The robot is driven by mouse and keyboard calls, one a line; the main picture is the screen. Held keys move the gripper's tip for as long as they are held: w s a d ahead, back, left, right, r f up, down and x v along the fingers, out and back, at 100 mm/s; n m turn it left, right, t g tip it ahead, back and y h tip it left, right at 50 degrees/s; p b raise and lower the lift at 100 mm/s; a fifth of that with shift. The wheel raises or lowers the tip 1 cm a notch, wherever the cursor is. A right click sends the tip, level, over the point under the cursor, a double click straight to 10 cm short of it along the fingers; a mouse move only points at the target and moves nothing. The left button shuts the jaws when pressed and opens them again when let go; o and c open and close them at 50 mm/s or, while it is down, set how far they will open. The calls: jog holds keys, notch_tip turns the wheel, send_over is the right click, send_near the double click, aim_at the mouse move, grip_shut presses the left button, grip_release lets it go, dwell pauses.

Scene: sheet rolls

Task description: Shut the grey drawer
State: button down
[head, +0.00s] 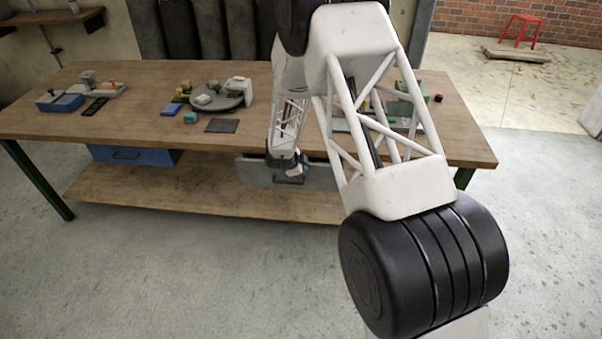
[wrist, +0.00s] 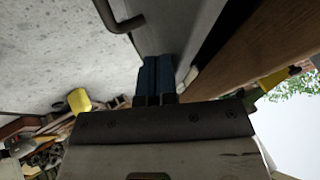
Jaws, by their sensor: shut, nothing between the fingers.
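The grey drawer (head: 252,172) is under the front edge of the workbench in the head view. Its grey front panel (wrist: 185,28) fills the upper middle of the wrist view, with a dark gap between it and the wooden bench edge, so it looks partly pulled out. Its dark bar handle (wrist: 120,20) is left of my fingers there. My gripper (head: 291,170) is at the drawer front. Its blue fingers (wrist: 157,62) are shut and empty, with the tips at or very near the panel; contact cannot be told. The drawer's inside is hidden.
The wooden workbench (head: 60,118) has a blue drawer (head: 130,155) at left and a lower shelf (head: 190,197). On top are a round grey tray (head: 232,101), a blue box (head: 62,103) and several small blocks. The floor in front is clear.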

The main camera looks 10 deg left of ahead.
jog(key=shift+s, duration=0.1)
dwell(0.4)
jog(key=shift+s, duration=0.8)
jog(key=s+v, duration=0.1)
jog(key=v, duration=1)
jog(key=shift+s+d+f, duration=0.15)
jog(key=shift+s+f, duration=0.2)
jog(key=shift+f, duration=0.05)
jog(key=s+a+f+m+t+y, duration=0.1)
jog(key=s+a+f+t+y, duration=0.3)
jog(key=a+f+t, duration=0.5)
jog(key=shift+s+a+f+t+y, duration=0.35)
jog(key=shift+s+a+t, duration=0.6)
jog(key=shift+t, duration=0.65)
